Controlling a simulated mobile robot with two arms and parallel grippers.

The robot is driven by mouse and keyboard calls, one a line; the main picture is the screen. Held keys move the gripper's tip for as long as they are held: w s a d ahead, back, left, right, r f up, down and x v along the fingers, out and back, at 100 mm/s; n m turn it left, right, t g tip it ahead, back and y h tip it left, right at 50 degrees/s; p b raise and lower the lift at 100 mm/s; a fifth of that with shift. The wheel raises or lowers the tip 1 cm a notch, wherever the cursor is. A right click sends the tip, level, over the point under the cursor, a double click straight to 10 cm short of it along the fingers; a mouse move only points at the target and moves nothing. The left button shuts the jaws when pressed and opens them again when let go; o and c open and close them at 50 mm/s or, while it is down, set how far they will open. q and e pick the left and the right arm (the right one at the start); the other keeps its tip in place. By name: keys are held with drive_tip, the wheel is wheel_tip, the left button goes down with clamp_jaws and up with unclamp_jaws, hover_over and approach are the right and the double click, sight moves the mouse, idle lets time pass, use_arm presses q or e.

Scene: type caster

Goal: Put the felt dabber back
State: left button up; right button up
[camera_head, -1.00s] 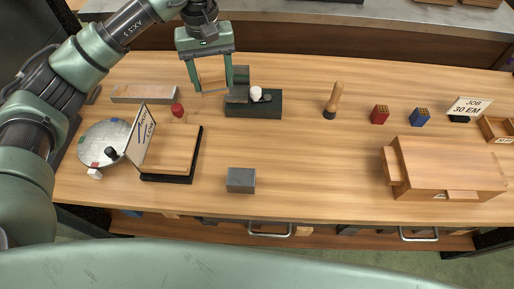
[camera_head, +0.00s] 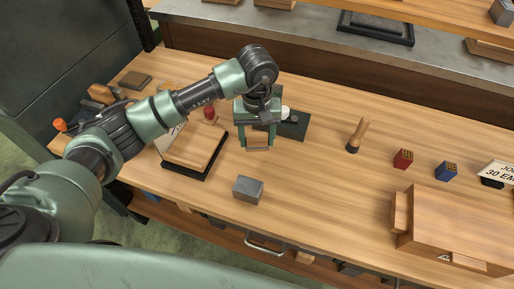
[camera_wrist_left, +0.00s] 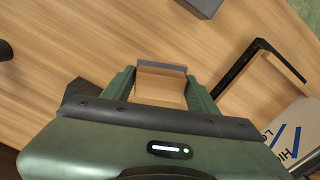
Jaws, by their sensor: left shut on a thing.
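My left gripper (camera_head: 257,145) is shut on a small wooden block with a grey strip along one edge, which looks like the felt dabber (camera_head: 257,141). In the left wrist view the block (camera_wrist_left: 160,85) sits between the two green fingers (camera_wrist_left: 160,92). It is held above the table, just in front and to the left of a dark green stand (camera_head: 296,128). A white round knob and a dark knob show on the stand; my gripper hides its left part. My right gripper is not in view.
A wooden board in a black frame (camera_head: 190,152) lies left of the gripper, near a red-topped thing (camera_head: 209,114). A grey metal block (camera_head: 248,189) lies in front. A wooden-handled tool (camera_head: 357,135), red (camera_head: 403,158) and blue (camera_head: 446,170) blocks stand right. Mid-table is fairly clear.

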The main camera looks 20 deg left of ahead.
sight(257, 158)
use_arm(q)
drive_tip(key=shift+f, duration=0.8)
wheel_tip(257, 158, down, 4)
drive_tip(key=shift+f+p, duration=0.1)
drive_tip(key=shift+p, duration=0.2)
drive_tip(key=shift+f, duration=0.1)
drive_tip(key=shift+f+b, duration=0.2)
drive_tip(key=shift+b, duration=0.1)
drive_tip(key=o, duration=1.4)
drive_tip(key=shift+r, duration=0.1)
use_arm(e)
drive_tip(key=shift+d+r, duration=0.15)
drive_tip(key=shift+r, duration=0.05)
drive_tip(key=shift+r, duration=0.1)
